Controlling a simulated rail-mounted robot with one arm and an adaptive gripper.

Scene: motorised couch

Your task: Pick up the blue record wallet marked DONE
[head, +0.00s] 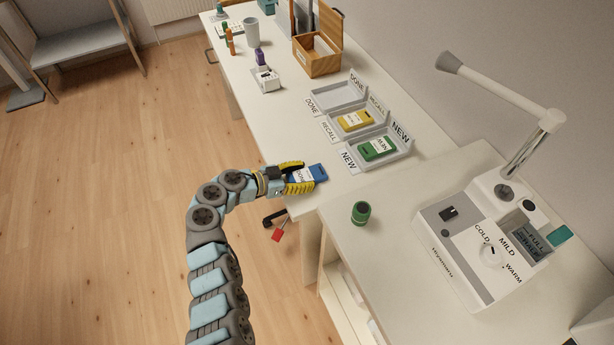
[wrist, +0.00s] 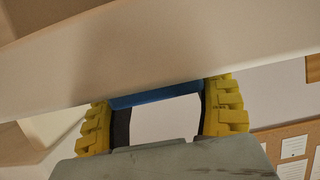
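The blue record wallet (head: 320,173) lies at the near edge of the white desk, with a white label whose lettering is partly covered by my gripper. My gripper (head: 298,177) has its yellow fingers on either side of the wallet. In the wrist view, the wallet (wrist: 155,96) shows as a blue strip filling the space between the fingertips (wrist: 158,100), with no visible gap at either side. The gripper appears shut on it. The wallet shows no clear lift from the desk.
Behind stand an empty DONE tray (head: 322,102), a RECALL tray with a yellow wallet (head: 355,121), and a NEW tray with a green wallet (head: 378,148). A green cylinder (head: 361,212) and a control unit (head: 470,260) stand at the right.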

